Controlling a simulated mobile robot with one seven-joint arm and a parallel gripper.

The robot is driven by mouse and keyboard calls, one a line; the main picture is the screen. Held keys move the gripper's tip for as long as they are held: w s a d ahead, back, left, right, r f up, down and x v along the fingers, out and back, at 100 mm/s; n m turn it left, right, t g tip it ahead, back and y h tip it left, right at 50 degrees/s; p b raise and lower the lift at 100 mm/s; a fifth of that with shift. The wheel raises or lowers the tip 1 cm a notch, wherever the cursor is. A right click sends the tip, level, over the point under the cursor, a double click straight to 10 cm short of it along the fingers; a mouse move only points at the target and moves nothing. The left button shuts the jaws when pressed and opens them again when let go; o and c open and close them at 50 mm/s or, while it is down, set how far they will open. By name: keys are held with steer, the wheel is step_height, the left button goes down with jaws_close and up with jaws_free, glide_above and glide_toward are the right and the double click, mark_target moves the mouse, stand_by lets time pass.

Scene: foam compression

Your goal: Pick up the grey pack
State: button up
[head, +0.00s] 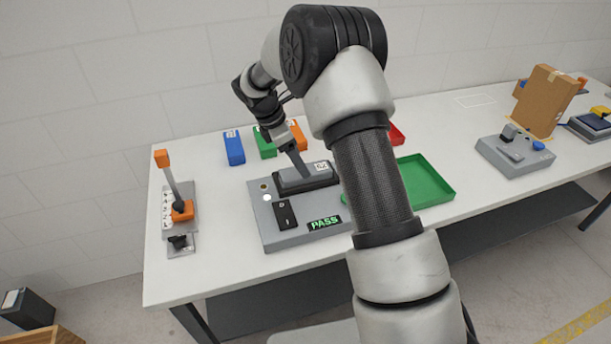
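The grey pack (308,176) appears to be the grey block with a small white label, sitting in a dark-rimmed nest on the grey test fixture (274,241). The fixture's display (324,223) reads PASS in green. My gripper (296,166) reaches down from above, its fingers at the pack's left part. The view is small and side-on, so I cannot tell whether the fingers touch the pack or are closed on it. My arm hides the right side of the fixture.
A blue bin (234,148), a green bin (265,143) and an orange bin (298,138) stand behind the fixture. An orange-handled lever device (180,207) is at left. A green tray (428,184) lies right of my arm. A cardboard box (545,102) stands far right.

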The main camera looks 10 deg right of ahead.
steer(key=x, duration=0.4)
steer(key=shift+w+d+f, duration=0.1)
steer(key=shift+w+f, duration=0.15)
steer(key=c, duration=1.2)
